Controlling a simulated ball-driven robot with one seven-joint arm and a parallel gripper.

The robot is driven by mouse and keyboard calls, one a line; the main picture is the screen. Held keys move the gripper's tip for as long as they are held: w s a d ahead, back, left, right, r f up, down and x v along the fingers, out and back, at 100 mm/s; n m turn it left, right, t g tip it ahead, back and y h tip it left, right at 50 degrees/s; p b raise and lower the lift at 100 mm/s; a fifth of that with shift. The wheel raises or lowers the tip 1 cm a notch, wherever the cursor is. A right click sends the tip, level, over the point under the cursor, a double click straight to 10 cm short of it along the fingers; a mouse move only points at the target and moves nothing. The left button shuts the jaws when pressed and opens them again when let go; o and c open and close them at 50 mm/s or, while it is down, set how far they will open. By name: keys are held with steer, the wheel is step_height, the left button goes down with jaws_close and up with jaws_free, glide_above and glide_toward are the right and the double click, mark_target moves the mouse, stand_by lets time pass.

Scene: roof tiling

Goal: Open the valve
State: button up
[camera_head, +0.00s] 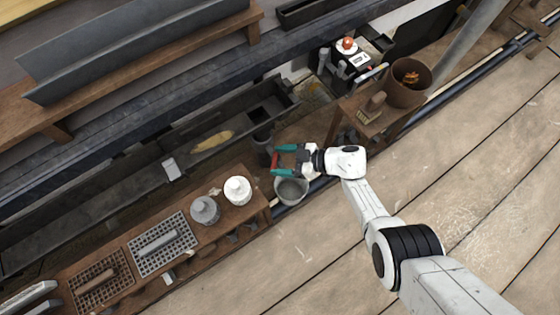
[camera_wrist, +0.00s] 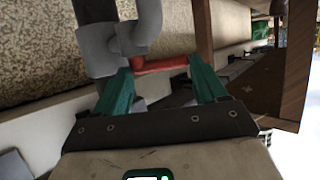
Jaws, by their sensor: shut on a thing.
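The valve's red handle (camera_wrist: 165,65) sits between my gripper's two teal fingers in the wrist view. It joins a grey pipe fitting (camera_wrist: 147,25) just beyond the fingertips. My gripper (camera_wrist: 161,72) is shut on the red handle, with the fingers at its two ends. In the head view my gripper (camera_head: 279,158) reaches left to the gutter's edge, and a bit of the red handle (camera_head: 275,162) shows at its tips. The dark downpipe (camera_head: 262,145) is beside it. The fingers hide part of the handle.
A grey bucket (camera_head: 291,191) stands just below my gripper. The plank floor (camera_head: 480,190) at right is clear.

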steer(key=shift+d+f+n+g+b, duration=0.15)
steer(key=shift+n+g+b, duration=0.25)
steer(key=shift+n+g, duration=0.25)
steer(key=o, duration=1)
steer(key=shift+w, duration=0.1)
steer(key=shift+r, duration=0.2)
